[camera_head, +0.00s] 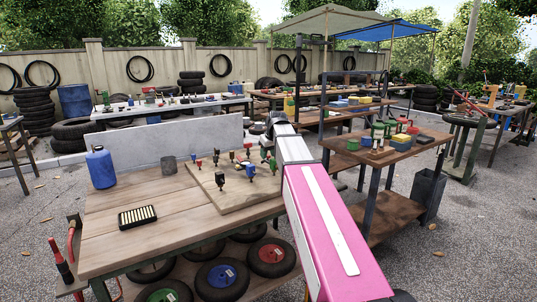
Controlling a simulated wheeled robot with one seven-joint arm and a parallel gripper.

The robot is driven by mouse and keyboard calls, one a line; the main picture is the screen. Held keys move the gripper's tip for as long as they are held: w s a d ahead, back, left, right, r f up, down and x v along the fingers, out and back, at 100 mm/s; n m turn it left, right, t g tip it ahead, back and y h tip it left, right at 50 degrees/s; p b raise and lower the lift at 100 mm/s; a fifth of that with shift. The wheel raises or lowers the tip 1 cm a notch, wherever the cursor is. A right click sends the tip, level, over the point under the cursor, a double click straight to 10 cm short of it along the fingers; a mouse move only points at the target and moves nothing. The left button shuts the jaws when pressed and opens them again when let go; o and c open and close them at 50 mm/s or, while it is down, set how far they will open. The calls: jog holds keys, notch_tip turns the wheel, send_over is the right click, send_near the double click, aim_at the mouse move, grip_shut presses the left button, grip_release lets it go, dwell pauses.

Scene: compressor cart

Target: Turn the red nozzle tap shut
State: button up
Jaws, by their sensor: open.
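Several small taps with coloured parts stand on a wooden board (222,198) on the workbench. A small red tap (199,163) stands at the board's left side. Another bit of red shows on a fitting (248,146) near the back, close to my arm's end. Their handle positions are too small to read, and I cannot tell for sure which is the red nozzle tap. My gripper (270,133) is at the far end of my pink arm, over the board's back right. It looks open and small, with its fingers partly hidden. I see no contact with a tap.
On the workbench (115,205) stand a blue bottle (101,168), a grey cup (169,164) and a dark tray (137,216) of pale pieces. A grey panel (180,141) rises behind. A blue tap (250,171) and green ones crowd the board's right. A shelved table (400,150) stands right.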

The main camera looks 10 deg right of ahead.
grip_shut()
jog(key=shift+m, duration=0.3)
jog(key=m, duration=0.2)
jog(key=m+h, duration=0.1)
jog(key=shift+a+m+h, duration=0.15)
jog(key=shift+m+h, duration=0.15)
jog(key=shift+m, duration=0.1)
jog(key=m+h, duration=0.1)
jog(key=m, duration=0.3)
jog(key=shift+a+h, duration=0.15)
jog(key=shift+h, duration=0.25)
jog(key=m+g+h, duration=0.1)
jog(key=m, duration=0.4)
jog(key=shift+w+a, duration=0.1)
jog(key=shift+w, duration=0.05)
jog(key=m+g+h, duration=0.1)
jog(key=m, duration=0.3)
jog(key=shift+g, duration=0.3)
